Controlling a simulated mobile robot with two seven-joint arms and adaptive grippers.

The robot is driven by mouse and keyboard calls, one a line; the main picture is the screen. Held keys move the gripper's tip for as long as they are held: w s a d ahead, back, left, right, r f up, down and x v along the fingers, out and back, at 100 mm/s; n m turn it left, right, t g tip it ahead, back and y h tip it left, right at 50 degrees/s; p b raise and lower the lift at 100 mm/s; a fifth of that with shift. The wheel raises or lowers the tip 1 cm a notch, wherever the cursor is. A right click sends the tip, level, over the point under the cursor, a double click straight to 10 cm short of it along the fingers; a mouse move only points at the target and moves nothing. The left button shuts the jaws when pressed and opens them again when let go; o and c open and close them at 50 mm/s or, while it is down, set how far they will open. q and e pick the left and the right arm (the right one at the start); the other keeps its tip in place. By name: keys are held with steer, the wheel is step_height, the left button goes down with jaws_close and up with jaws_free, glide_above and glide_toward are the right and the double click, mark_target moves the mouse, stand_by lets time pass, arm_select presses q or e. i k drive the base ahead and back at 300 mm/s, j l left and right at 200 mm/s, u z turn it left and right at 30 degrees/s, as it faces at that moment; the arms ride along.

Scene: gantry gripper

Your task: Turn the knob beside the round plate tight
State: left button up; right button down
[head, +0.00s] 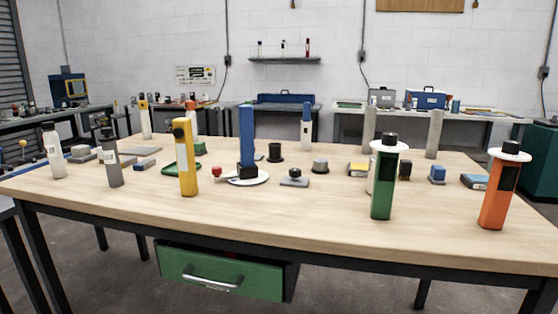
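A white round plate (262,179) lies near the middle of the table, with a blue upright block (247,135) on a black foot standing on it. A small red knob (217,172) sits just left of the plate, close to its rim. A black knob (295,174) on a flat grey base sits a little to the right of the plate. I cannot tell from here how tight either knob is. White discs also top the green post (382,185) and the orange post (495,195). Neither of my grippers is in view.
The wooden table (330,225) is clear along its front. A yellow post (185,160) stands front left of the plate, a green tray (180,169) behind it. Grey post (112,160) and white bottle (54,153) stand left. Small blocks and cylinders lie behind. A green drawer (222,272) hangs below.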

mark_target(295, 173)
steer(key=i+j+z, duration=0.1)
steer(key=j, duration=0.25)
steer(key=i+j, duration=0.3)
steer(key=i+j+z, duration=0.15)
steer(key=j, duration=0.25)
